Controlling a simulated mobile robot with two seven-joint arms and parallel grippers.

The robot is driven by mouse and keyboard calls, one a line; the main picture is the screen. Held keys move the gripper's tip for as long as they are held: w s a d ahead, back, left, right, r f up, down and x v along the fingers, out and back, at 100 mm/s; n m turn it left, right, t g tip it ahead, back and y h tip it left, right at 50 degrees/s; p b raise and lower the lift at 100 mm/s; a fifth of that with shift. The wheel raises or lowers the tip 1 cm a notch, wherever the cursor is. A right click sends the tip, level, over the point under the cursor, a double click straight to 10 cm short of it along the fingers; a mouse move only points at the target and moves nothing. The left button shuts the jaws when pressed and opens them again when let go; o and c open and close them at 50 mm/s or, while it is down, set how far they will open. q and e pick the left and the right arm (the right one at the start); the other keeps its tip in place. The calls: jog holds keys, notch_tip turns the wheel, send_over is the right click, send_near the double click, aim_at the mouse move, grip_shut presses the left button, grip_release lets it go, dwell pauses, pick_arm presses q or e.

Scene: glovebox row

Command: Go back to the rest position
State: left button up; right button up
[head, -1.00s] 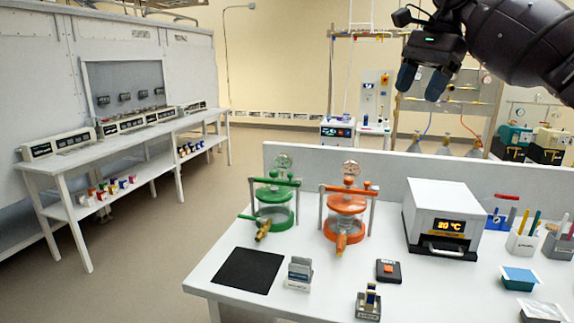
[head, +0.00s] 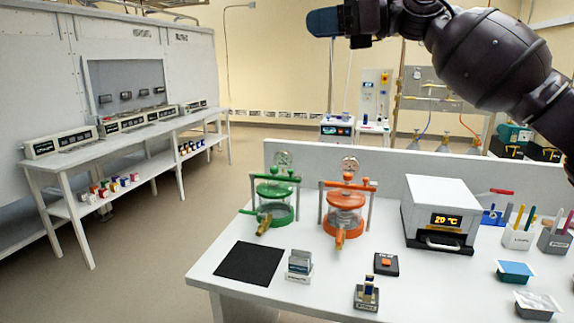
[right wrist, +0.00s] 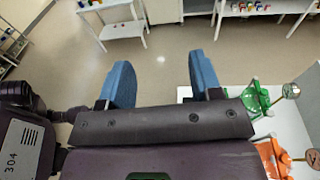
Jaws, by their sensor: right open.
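My right gripper (head: 324,22) is raised high at the top of the head view, above the bench and well clear of everything on it. In the right wrist view its two blue fingers (right wrist: 160,85) are spread apart with only floor between them, so it is open and empty. The arm comes in from the right side of the head view. My left gripper does not show in either view.
A white table (head: 215,275) holds a green clamped vessel (head: 275,205), an orange one (head: 345,208), a white heater box (head: 440,208) reading 20 °C, a black mat (head: 249,263) and small holders. A long bench (head: 60,165) stands left, with open floor (head: 150,235) between.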

jog(key=s+d+f+n+t+h+b, duration=0.1)
jog(key=d+f+n+t+h, duration=0.3)
jog(key=f+n, duration=0.85)
jog(key=d+f+n+t+h+b, duration=0.15)
jog(key=f+n+t, duration=0.55)
jog(key=f, duration=1)
jog(key=s+d+f+n+t+h+b, duration=0.1)
jog(key=d+f+n+t+h, duration=0.3)
jog(key=f+n, duration=0.95)
jog(key=s+d+f+m+g+h, duration=0.1)
jog(key=s+d+f+m, duration=0.2)
jog(key=f, duration=0.4)
jog(key=s+d+f+m+g+h+b, duration=0.1)
jog(key=s+f+m, duration=0.2)
jog(key=s+f, duration=0.3)
jog(key=s+d+f+m+h, duration=0.2)
jog(key=s+d+f, duration=0.1)
jog(key=f, duration=0.5)
jog(key=s+d+f+m+g+h+b, duration=0.1)
jog(key=s+d+f+m+g, duration=0.1)
jog(key=s+f, duration=0.6)
jog(key=s+d+f+m+g+h, duration=0.1)
jog(key=s+d+f+g, duration=0.2)
jog(key=s+f, duration=0.5)
jog(key=s, duration=0.4)
jog(key=shift+s+m+h+b, duration=0.35)
jog(key=shift+m+b, duration=0.05)
